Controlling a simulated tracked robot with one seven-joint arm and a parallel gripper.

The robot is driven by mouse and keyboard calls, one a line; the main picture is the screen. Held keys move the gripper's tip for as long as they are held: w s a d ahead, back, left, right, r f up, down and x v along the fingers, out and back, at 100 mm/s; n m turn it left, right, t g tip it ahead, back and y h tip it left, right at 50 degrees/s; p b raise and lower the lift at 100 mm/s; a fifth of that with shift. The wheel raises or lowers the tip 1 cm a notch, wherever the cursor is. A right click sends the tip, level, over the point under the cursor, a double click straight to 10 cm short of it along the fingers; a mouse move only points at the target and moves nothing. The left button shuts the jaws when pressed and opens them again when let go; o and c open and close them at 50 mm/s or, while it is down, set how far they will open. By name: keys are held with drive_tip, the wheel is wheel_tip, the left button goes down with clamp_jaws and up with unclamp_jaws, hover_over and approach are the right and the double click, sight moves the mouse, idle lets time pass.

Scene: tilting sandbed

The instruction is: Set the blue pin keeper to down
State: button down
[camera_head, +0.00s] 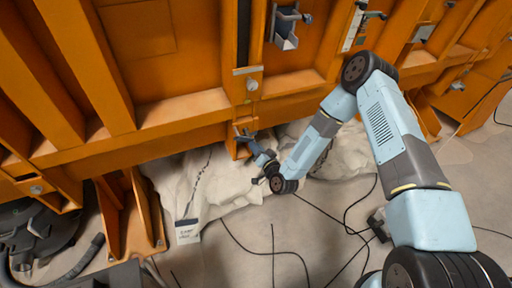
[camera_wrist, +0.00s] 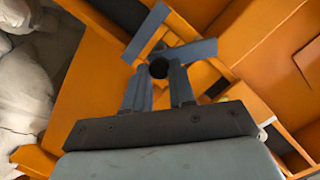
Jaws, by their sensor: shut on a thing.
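The blue-grey pin keeper (camera_head: 243,135) is at the foot of an orange upright in the head view. In the wrist view its flat blue-grey bars (camera_wrist: 147,33) stand just beyond my fingertips, one angled up and one reaching right. My gripper (camera_head: 262,160) reaches it from the lower right. In the wrist view my gripper (camera_wrist: 159,72) is shut on a dark round end of the keeper, between the fingertips. The fingers hide part of the keeper, and its exact setting cannot be told.
Pale sacks (camera_head: 190,185) lie below the frame, close to my gripper. A small printed tag (camera_head: 186,231) and loose black cables (camera_head: 262,252) lie on the floor.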

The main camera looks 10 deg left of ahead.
drive_tip(key=shift+s+f, duration=0.2)
drive_tip(key=shift+f, duration=0.15)
drive_tip(key=c, duration=1)
unclamp_jaws()
drive_tip(key=shift+o, duration=0.2)
drive_tip(key=shift+r, duration=0.1)
drive_tip(key=v, duration=1.3)
drive_tip(key=shift+s+d, duration=0.2)
drive_tip(key=shift+s, duration=0.05)
drive_tip(key=shift+a, duration=0.1)
drive_tip(key=x, duration=1.4)
drive_tip(key=shift+w+d, duration=0.1)
drive_tip(key=shift+d, duration=0.2)
